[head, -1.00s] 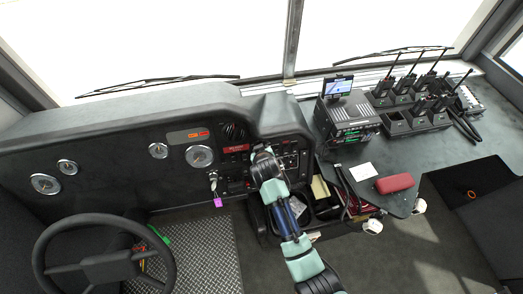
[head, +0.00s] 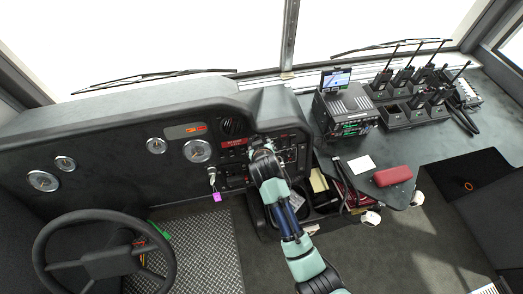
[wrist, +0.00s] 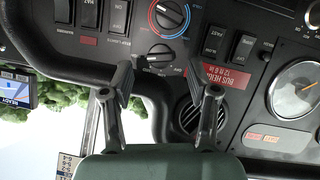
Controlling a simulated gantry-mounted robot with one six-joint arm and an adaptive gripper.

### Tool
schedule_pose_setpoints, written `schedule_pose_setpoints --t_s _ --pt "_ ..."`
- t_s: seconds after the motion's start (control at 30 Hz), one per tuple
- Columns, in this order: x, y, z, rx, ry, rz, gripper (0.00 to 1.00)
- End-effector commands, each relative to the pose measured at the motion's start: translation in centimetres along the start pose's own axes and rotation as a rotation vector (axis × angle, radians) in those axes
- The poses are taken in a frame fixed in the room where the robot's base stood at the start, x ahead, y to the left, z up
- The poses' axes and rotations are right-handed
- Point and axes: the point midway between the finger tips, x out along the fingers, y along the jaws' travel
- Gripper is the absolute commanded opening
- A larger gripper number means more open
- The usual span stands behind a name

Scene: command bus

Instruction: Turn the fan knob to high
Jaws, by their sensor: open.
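In the wrist view, a black fan knob (wrist: 157,57) with a light pointer mark sits on the dark dash panel. Printed marks surround it, but I cannot read its setting. A larger knob (wrist: 171,15) with a red and blue ring is just above it in the picture. My gripper (wrist: 167,80) is open and empty. Its two fingers appear on either side of and below the fan knob, apart from it. In the head view, my gripper (head: 262,149) is in front of the centre dash panel, and my arm hides the knobs there.
Rocker switches (wrist: 230,43) flank the knobs. A round vent (wrist: 188,117) and red label (wrist: 228,75) lie near the right finger. A key with a purple tag (head: 216,197) hangs left of my arm. A radio unit (head: 345,110) stands at right.

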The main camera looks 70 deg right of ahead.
Motion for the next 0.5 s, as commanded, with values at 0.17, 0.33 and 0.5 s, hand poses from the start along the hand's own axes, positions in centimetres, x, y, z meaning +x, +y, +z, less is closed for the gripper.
schedule_pose_setpoints --t_s 0.17,0.33,0.5 --pt "-4.7 0.0 0.0 0.000 0.004 -0.001 0.59" --pt "-7.9 0.0 0.0 0.000 0.002 0.000 0.59" --pt "-9.1 0.0 0.0 0.000 0.000 0.000 0.59"
